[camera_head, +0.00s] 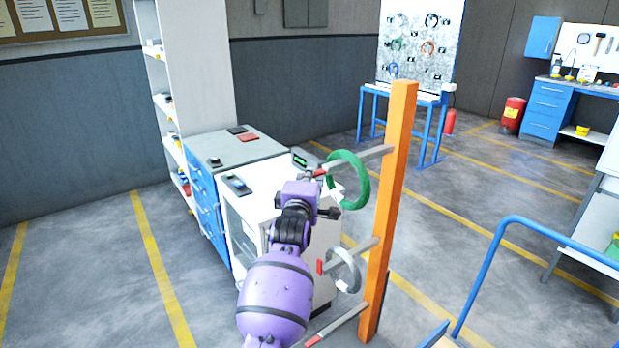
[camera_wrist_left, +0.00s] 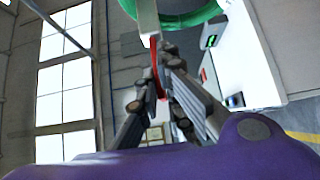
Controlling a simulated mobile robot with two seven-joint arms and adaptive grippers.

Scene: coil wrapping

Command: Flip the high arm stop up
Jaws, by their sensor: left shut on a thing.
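The orange post (camera_head: 393,200) stands upright with three grey arms reaching left from it. The high arm (camera_head: 362,158) carries a green coil (camera_head: 335,190), and its red stop (camera_head: 320,172) is at its left end. My left gripper (camera_head: 312,178) is at that end, shut on the red stop. The left wrist view shows the red stop (camera_wrist_left: 156,72) between the fingers (camera_wrist_left: 164,68), below the grey arm end (camera_wrist_left: 148,22) and green coil (camera_wrist_left: 192,17). The fingers hide part of the stop; I cannot tell its exact tilt. My right gripper is not in view.
The middle arm (camera_head: 355,249) carries a grey coil (camera_head: 351,278) and has a red stop (camera_head: 320,267). The low arm (camera_head: 340,324) is bare. A white cabinet (camera_head: 262,205) stands close behind my left arm. A blue rail (camera_head: 487,272) is at right.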

